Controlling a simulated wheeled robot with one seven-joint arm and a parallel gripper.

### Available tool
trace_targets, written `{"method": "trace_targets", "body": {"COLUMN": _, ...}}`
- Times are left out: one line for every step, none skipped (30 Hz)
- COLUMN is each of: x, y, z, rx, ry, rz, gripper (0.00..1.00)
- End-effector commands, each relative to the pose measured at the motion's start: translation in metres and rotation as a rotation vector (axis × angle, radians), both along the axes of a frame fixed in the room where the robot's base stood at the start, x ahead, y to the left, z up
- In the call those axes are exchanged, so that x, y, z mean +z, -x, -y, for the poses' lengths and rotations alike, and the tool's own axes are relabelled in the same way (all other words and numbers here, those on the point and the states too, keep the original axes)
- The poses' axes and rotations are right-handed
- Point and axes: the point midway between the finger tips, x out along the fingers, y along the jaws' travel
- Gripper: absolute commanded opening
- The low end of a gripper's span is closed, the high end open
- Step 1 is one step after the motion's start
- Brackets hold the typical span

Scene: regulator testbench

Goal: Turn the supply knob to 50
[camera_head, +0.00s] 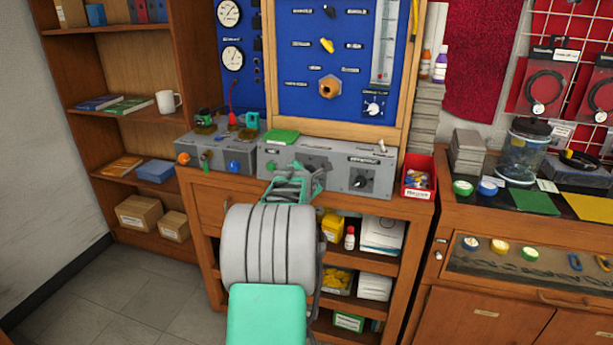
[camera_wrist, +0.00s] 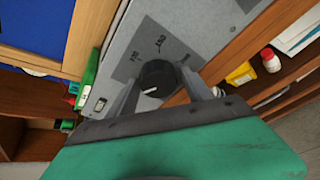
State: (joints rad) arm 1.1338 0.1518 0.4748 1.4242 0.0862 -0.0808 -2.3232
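In the wrist view a black round knob (camera_wrist: 160,74) with a white pointer mark sits on a grey panel (camera_wrist: 198,22) with printed dial numbers. The pointer points to the lower left of the picture. My gripper (camera_wrist: 160,82) is open, with one finger on each side of this knob; I cannot tell whether the fingers touch it. In the head view my gripper (camera_head: 305,173) is at the front of the grey control box (camera_head: 335,178) and hides part of its face. A dark knob (camera_head: 361,182) shows to its right. I cannot read which is the supply knob.
A green block (camera_head: 282,137) lies on the box. A red bin (camera_head: 418,178) stands at its right, and a smaller box with coloured knobs (camera_head: 214,154) at its left. A blue gauge board (camera_head: 340,60) rises behind. Shelves with bottles and boxes are below.

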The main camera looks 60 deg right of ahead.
Motion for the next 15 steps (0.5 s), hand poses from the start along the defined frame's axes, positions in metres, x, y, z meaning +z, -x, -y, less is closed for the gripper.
{"method": "trace_targets", "body": {"x": 0.000, "y": 0.000, "z": 0.000, "rx": 0.000, "ry": 0.000, "rz": 0.000, "gripper": 0.64}}
{"method": "trace_targets", "body": {"x": 0.000, "y": 0.000, "z": 0.000, "rx": 0.001, "ry": 0.001, "rz": 0.000, "gripper": 0.67}}
{"method": "trace_targets", "body": {"x": 0.000, "y": 0.000, "z": 0.000, "rx": 0.001, "ry": 0.001, "rz": 0.000, "gripper": 0.68}}
{"method": "trace_targets", "body": {"x": 0.000, "y": 0.000, "z": 0.000, "rx": 0.001, "ry": 0.001, "rz": 0.000, "gripper": 0.68}}
{"method": "trace_targets", "body": {"x": 0.000, "y": 0.000, "z": 0.000, "rx": 0.001, "ry": 0.001, "rz": 0.000, "gripper": 0.68}}
{"method": "trace_targets", "body": {"x": 0.000, "y": 0.000, "z": 0.000, "rx": 0.001, "ry": 0.001, "rz": 0.000, "gripper": 0.68}}
{"method": "trace_targets", "body": {"x": 0.000, "y": 0.000, "z": 0.000, "rx": 0.001, "ry": 0.001, "rz": 0.000, "gripper": 0.68}}
{"method": "trace_targets", "body": {"x": 0.000, "y": 0.000, "z": 0.000, "rx": 0.001, "ry": 0.001, "rz": 0.000, "gripper": 0.68}}
{"method": "trace_targets", "body": {"x": 0.001, "y": 0.000, "z": 0.000, "rx": 0.001, "ry": 0.001, "rz": 0.000, "gripper": 0.68}}
{"method": "trace_targets", "body": {"x": 0.001, "y": 0.000, "z": -0.001, "rx": 0.001, "ry": 0.001, "rz": 0.001, "gripper": 0.68}}
{"method": "trace_targets", "body": {"x": 0.002, "y": 0.000, "z": -0.002, "rx": 0.001, "ry": 0.001, "rz": 0.001, "gripper": 0.68}}
{"method": "trace_targets", "body": {"x": 0.004, "y": 0.001, "z": -0.005, "rx": 0.001, "ry": 0.002, "rz": 0.001, "gripper": 0.68}}
{"method": "trace_targets", "body": {"x": 0.006, "y": 0.002, "z": -0.008, "rx": 0.001, "ry": 0.002, "rz": 0.001, "gripper": 0.68}}
{"method": "trace_targets", "body": {"x": 0.008, "y": 0.004, "z": -0.013, "rx": 0.001, "ry": 0.002, "rz": 0.001, "gripper": 0.68}}
{"method": "trace_targets", "body": {"x": 0.011, "y": 0.006, "z": -0.019, "rx": 0.002, "ry": 0.003, "rz": 0.002, "gripper": 0.68}}
